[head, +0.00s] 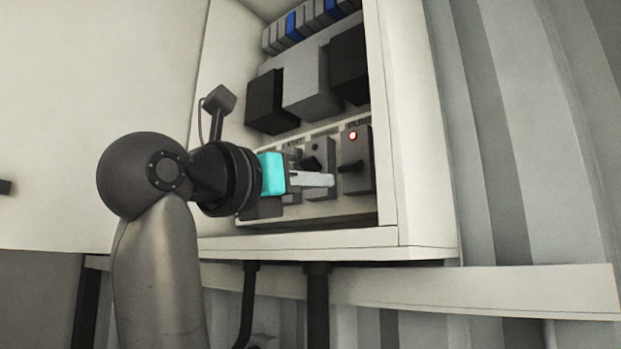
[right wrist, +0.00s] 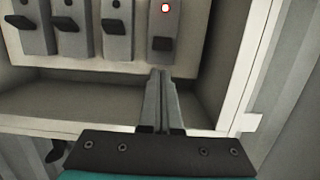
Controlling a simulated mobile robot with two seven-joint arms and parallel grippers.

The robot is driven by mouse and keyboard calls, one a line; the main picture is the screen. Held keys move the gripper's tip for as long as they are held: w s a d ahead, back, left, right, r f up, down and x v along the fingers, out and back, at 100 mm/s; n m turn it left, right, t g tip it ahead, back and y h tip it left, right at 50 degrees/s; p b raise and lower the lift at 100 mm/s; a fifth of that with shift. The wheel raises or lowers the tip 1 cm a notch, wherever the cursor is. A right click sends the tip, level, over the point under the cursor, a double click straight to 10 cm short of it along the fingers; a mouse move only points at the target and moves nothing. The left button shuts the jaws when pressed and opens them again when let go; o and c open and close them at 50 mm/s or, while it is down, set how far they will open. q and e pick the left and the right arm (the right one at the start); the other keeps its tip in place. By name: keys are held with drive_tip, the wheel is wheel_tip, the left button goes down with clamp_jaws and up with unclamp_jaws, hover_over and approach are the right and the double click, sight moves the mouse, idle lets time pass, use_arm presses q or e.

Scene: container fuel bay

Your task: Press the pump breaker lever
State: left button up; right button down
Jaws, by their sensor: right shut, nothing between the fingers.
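A row of grey breakers with black levers sits low in an open wall cabinet. The rightmost breaker (head: 355,150) has a lit red lamp; it also shows in the right wrist view (right wrist: 164,22). Its black lever (right wrist: 162,44) sits lower than the levers to its left. The labels are too small to read, so I cannot tell which one is the pump breaker. My right gripper (head: 331,180) is shut and empty, inside the cabinet in front of the breakers. In the right wrist view its fingertips (right wrist: 160,75) are just below the red-lit breaker's lever; contact cannot be told. My left gripper is out of view.
The cabinet's right side wall (head: 385,130) stands close to the right of the breakers, and its bottom edge (head: 330,240) runs below. Black and grey boxes (head: 312,75) are mounted above. Dark conduits (head: 318,300) run beneath. Corrugated wall (head: 500,130) lies at right.

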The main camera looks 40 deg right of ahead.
sight(355, 182)
drive_tip(key=x, duration=0.6)
drive_tip(key=shift+w+d+r+p, duration=0.1)
drive_tip(key=shift+d+p, duration=0.25)
